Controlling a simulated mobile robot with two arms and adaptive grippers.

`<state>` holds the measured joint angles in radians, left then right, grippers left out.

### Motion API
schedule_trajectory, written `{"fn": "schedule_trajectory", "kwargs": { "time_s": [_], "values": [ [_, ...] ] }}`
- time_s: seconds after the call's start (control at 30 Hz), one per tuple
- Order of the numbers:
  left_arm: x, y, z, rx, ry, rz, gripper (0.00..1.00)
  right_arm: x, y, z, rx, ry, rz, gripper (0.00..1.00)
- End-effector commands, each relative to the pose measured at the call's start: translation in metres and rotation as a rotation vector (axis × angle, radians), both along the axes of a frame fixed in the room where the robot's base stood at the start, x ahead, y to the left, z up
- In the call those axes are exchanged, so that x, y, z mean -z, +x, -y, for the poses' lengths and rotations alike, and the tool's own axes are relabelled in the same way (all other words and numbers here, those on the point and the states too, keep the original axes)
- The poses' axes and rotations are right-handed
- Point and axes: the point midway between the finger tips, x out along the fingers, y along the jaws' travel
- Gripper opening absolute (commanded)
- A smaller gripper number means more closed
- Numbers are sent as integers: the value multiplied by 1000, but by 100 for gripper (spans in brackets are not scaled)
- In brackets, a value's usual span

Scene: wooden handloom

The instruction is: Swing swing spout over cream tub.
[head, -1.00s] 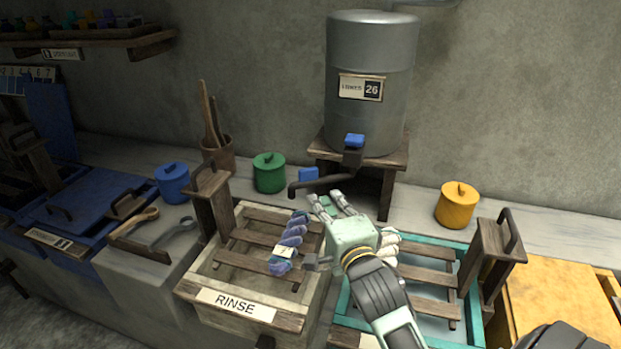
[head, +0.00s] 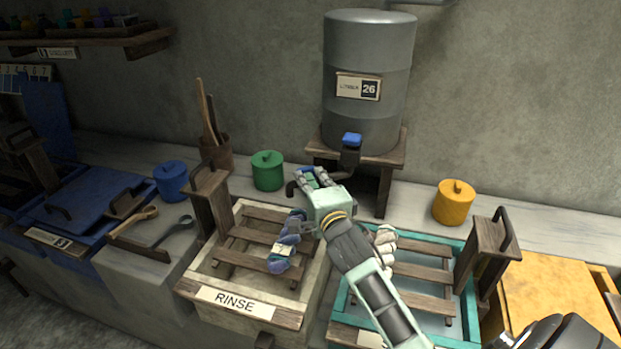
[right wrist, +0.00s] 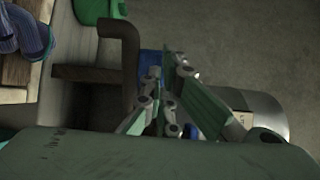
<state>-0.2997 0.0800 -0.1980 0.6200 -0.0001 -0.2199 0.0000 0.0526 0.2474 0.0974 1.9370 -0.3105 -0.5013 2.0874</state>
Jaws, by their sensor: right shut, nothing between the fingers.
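The dark swing spout (head: 291,189) comes from the valve under the grey tank (head: 368,85). Its bent end shows just left of my right gripper (head: 308,178), which hides its middle. In the right wrist view the spout (right wrist: 128,45) is a dark elbow left of my fingers (right wrist: 165,80), beside a blue piece (right wrist: 150,62). My right gripper is shut with nothing between its fingers; I cannot tell if it touches the spout. The cream tub (head: 212,272), labelled RINSE, stands in front and to the left of the spout's end.
A blue-purple tagged hank (head: 284,245) lies on the cream tub's slats. A teal tub (head: 338,312) with a white hank (head: 385,245) stands to the right, partly under my arm. Green (head: 267,172) and yellow (head: 454,203) lidded pots stand behind.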

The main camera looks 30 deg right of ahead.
Motion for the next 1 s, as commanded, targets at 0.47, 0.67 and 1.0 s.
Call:
{"fn": "schedule_trajectory", "kwargs": {
  "time_s": [0.47,0.67,1.0],
  "values": [
    [4,0,1,3,-1,1,27,0,16,0,71,4,0,0],
    [4,0,1,3,-1,1,27,0,18,1,71,0,0,0],
    [3,1,1,3,-1,1,27,0,18,1,70,1,0,0]
  ]
}}
